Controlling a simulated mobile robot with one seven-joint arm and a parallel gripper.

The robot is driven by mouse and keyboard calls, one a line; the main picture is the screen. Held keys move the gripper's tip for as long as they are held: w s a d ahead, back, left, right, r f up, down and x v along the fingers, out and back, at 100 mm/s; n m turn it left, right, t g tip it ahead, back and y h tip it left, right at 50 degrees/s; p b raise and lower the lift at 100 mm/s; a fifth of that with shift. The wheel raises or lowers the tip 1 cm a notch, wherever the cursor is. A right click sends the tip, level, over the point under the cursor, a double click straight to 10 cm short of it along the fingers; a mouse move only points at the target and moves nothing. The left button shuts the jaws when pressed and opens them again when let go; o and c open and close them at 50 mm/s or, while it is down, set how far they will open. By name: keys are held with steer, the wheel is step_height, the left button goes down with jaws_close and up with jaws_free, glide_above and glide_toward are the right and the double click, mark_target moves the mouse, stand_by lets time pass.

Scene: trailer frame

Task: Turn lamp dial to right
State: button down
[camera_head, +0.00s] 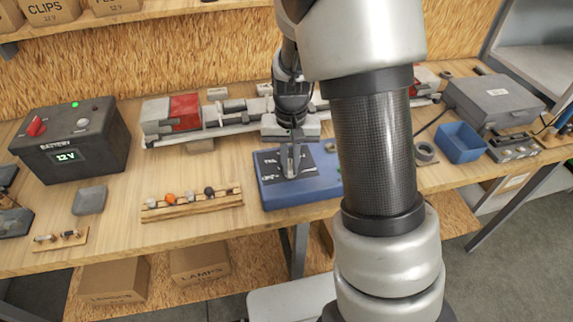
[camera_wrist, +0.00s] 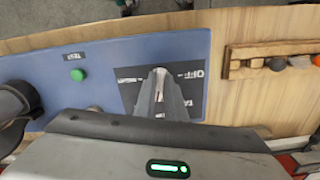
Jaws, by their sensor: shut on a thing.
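The lamp control box (camera_head: 275,198) is a low blue box on the bench, with a black label panel (camera_head: 268,160) on its top. In the wrist view, the box (camera_wrist: 110,58) and the panel (camera_wrist: 190,103) lie below my gripper, with "OFF" printed at the panel's upper right. My gripper (camera_head: 291,165) points down at the middle of the panel. In the wrist view, the fingers (camera_wrist: 160,82) are close together, shut on the lamp dial. The fingers hide most of the dial, so I cannot tell which way it points.
A green TEST button (camera_wrist: 78,75) is beside the panel. A wooden rack (camera_head: 192,205) with small knobs stands left of the box. A battery unit (camera_head: 75,140) is at the far left. A blue bin (camera_head: 460,143) and a grey case (camera_head: 493,102) are at right.

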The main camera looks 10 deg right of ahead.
steer(key=shift+r+m+p, duration=0.1)
steer(key=shift+m+p, duration=0.5)
steer(key=shift+m, duration=0.6)
steer(key=shift+m+p, duration=0.45)
steer(key=shift+m, duration=0.95)
steer(key=m+p, duration=0.1)
steer(key=m, duration=0.1)
steer(key=shift+m+p, duration=0.85)
steer(key=shift+m, duration=0.75)
